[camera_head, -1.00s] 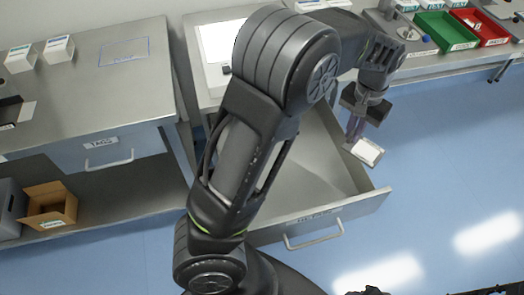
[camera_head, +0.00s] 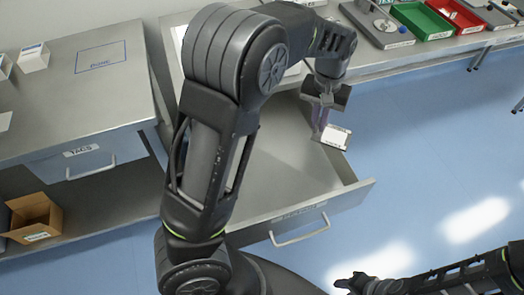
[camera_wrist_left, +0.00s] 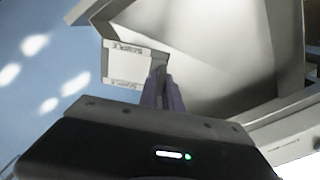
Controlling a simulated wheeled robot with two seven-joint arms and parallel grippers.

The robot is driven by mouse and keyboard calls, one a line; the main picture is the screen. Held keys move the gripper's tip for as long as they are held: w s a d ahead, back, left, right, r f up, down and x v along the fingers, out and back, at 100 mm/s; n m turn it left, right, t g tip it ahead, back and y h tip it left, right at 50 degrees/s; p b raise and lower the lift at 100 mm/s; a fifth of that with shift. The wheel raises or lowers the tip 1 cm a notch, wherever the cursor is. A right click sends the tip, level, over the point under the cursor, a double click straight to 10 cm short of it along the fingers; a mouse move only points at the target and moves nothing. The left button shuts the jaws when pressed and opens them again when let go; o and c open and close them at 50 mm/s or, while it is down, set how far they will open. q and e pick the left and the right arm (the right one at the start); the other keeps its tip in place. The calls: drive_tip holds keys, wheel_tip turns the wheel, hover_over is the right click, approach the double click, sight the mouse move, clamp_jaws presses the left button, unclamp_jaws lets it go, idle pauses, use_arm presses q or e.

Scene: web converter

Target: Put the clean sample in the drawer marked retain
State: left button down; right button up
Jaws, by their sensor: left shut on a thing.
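My left gripper (camera_head: 321,120) is shut on the sample (camera_head: 335,137), a small white piece with dark lettering along its edges. The sample also shows in the left wrist view (camera_wrist_left: 128,66), held at one edge by the fingers (camera_wrist_left: 162,88). In the head view it appears above the right side of an open metal drawer (camera_head: 295,165). The drawer also shows in the left wrist view (camera_wrist_left: 215,60), and its inside looks empty where visible. The drawer's front label is too blurred to read. My right gripper (camera_head: 362,284) shows partly at the bottom edge; its jaws are unclear.
A closed drawer marked TAGS (camera_head: 82,152) is at the left, with a cardboard box (camera_head: 33,217) on the shelf below. Green (camera_head: 425,20) and red (camera_head: 458,14) trays stand on the back bench. Blue floor (camera_head: 420,150) is clear at the right.

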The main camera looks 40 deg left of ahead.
use_arm(q)
drive_tip(key=s+a+f+n+b, duration=0.3)
drive_tip(key=a+f+n+b, duration=0.2)
drive_tip(key=a+n, duration=0.6)
drive_tip(key=n+b, duration=0.4)
drive_tip(key=n, duration=1.2)
hover_over(253, 156)
drive_tip(key=shift+f, duration=1.95)
drive_tip(key=shift+f, duration=3.15)
drive_tip(key=shift+f, duration=0.1)
drive_tip(key=shift+f, duration=1.75)
